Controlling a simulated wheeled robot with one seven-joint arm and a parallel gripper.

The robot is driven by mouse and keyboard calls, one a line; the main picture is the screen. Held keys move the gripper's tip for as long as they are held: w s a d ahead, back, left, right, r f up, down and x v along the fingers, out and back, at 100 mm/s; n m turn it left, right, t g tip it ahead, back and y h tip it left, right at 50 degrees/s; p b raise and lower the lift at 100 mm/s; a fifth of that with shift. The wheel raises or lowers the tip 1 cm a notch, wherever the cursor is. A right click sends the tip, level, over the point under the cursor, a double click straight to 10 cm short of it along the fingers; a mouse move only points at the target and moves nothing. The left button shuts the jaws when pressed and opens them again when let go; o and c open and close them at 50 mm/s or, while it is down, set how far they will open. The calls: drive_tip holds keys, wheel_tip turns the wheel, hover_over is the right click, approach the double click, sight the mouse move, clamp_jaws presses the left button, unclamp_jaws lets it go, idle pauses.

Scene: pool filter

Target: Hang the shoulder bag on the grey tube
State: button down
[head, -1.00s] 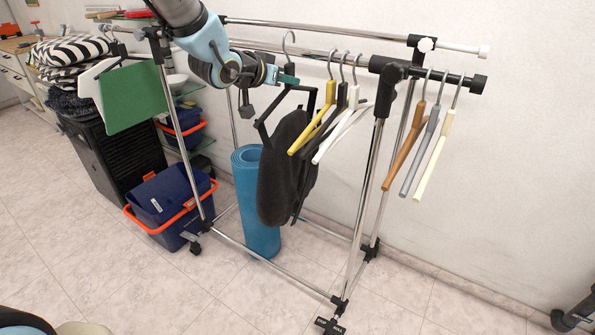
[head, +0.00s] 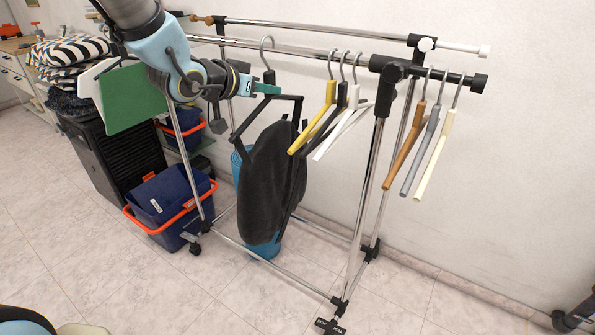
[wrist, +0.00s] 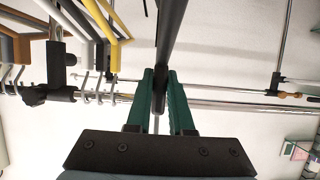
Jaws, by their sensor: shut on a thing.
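The dark grey shoulder bag (head: 270,178) hangs from a black hanger (head: 242,124) in the head view. My gripper (head: 268,88) is shut on the hanger just below its hook (head: 267,44). The wrist view shows the green fingers (wrist: 164,85) closed around a dark bar of it. The grey tube (head: 310,54) is the front rail of the clothes rack. The hook overlaps this tube in the head view; I cannot tell whether it rests over it or stands in front.
Yellow, black and white hangers (head: 326,108) hang close to the right of the bag. A brown hanger (head: 407,145) and others hang further right. A blue roll (head: 262,249) stands behind the bag. A green board (head: 132,97) and blue bins (head: 172,205) are at left.

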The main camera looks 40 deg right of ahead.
drive_tip(key=s+a, duration=0.1)
drive_tip(key=a, duration=0.6)
drive_tip(key=s+a, duration=0.1)
drive_tip(key=a, duration=0.2)
drive_tip(key=shift+s+a+r+p, duration=0.1)
drive_tip(key=shift+s+a+p, duration=0.1)
drive_tip(key=shift+s+p, duration=0.15)
drive_tip(key=shift+f+b, duration=0.25)
drive_tip(key=shift+b, duration=0.75)
drive_tip(key=a+b, duration=0.1)
drive_tip(key=b, duration=0.2)
drive_tip(key=shift+s+a, duration=0.15)
drive_tip(key=shift+s, duration=0.05)
drive_tip(key=a+b, duration=0.2)
drive_tip(key=s+a+b, duration=0.1)
drive_tip(key=a+b, duration=0.1)
drive_tip(key=b, duration=0.1)
drive_tip(key=shift+a+r, duration=0.1)
drive_tip(key=shift+r, duration=0.1)
